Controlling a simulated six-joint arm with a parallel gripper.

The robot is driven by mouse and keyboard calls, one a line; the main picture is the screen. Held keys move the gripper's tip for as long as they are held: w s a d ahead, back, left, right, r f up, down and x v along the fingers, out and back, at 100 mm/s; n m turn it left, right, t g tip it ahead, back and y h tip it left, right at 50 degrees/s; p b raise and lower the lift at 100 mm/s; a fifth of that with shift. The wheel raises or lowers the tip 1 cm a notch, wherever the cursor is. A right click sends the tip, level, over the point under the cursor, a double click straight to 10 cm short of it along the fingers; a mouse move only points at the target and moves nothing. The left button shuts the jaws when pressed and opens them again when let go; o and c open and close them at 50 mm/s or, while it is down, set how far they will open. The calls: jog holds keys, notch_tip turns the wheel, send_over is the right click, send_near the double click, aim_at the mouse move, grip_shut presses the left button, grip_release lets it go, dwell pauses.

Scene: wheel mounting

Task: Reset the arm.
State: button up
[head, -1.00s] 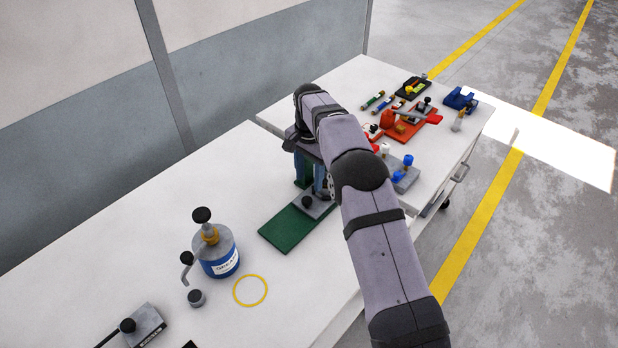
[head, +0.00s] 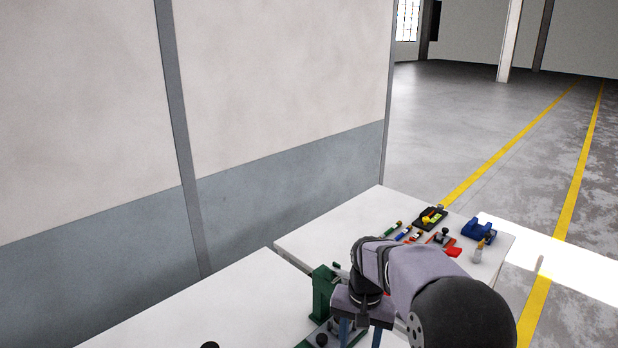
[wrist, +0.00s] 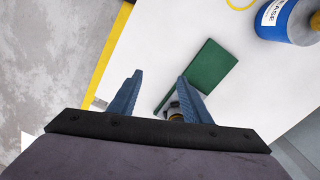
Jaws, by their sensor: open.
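My gripper (head: 361,336) is at the lower edge of the head view, in front of and to the right of a green fixture (head: 322,292) on the near white table. Its fingers point down and their tips are cut off there. In the wrist view my gripper (wrist: 160,80) has its two blue fingers apart, with nothing held between them. A green plate (wrist: 212,66) lies beyond the fingers on the table, and a small dark and metal part (wrist: 174,110) shows partly behind the right finger.
A blue grease can (wrist: 288,20) and part of a yellow ring (wrist: 240,4) are on the near table (wrist: 160,40). The far table (head: 345,222) holds a black tray (head: 430,217), a blue block (head: 478,229) and red parts. A wall stands behind at left.

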jog(key=s+d+f+n, duration=0.1)
jog(key=s+d+n, duration=0.1)
jog(key=s, duration=0.8)
jog(key=s+d+f+n, duration=0.1)
jog(key=s+n, duration=0.1)
jog(key=s, duration=0.9)
jog(key=shift+d+f, duration=0.3)
jog(key=shift+d, duration=0.05)
dwell(0.4)
notch_tip(320, 180, down, 15)
jog(key=b, duration=1.4)
jog(key=shift+b, duration=0.4)
jog(key=shift+r, duration=0.1)
